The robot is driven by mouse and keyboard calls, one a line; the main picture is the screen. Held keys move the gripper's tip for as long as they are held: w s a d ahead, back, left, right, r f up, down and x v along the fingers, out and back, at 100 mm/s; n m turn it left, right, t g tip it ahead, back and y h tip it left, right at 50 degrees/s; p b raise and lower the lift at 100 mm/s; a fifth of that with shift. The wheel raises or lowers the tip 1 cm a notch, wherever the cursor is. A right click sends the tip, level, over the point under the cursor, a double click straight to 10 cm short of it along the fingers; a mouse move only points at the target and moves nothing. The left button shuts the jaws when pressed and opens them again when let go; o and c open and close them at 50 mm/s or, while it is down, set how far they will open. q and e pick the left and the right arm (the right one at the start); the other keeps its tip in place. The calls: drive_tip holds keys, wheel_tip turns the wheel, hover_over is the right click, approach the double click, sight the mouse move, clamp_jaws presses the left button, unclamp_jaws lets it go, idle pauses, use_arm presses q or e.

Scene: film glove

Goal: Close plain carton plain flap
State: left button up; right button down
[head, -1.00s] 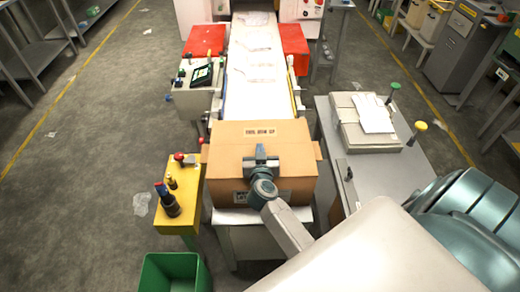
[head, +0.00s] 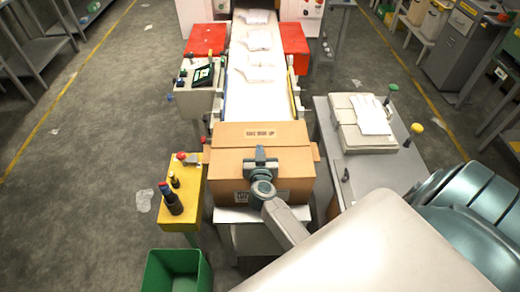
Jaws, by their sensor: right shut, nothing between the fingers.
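The plain brown cardboard carton (head: 228,190) stands at the near end of the conveyor in the head view. Its far flap (head: 233,135), with a printed label, spans the back. A second, nearer panel (head: 228,168) meets it along a crosswise seam. Small side flaps (head: 316,152) jut out at left and right. My right gripper (head: 261,155) is shut and empty, over the middle of the nearer panel just in front of the seam. I cannot tell whether it touches the cardboard. The gripper and wrist hide part of the panel and front. My left gripper is not in view.
A white conveyor (head: 258,85) with several white packets runs behind the carton. A grey table (head: 372,178) with a pale box (head: 350,135) is at right.

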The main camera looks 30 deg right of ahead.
wheel_tip(320, 180, up, 3)
drive_tip(key=shift+r+p, duration=0.1)
drive_tip(key=shift+p, duration=1.1)
drive_tip(key=b+v, duration=0.1)
drive_tip(key=v, duration=0.8)
drive_tip(key=shift+s+a, duration=0.1)
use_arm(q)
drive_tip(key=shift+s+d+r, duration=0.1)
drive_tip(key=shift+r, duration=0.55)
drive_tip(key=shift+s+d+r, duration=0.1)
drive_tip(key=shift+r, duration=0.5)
use_arm(e)
drive_tip(key=shift+s+a+r, duration=0.1)
drive_tip(key=shift+s+r, duration=0.1)
drive_tip(key=shift+s, duration=0.1)
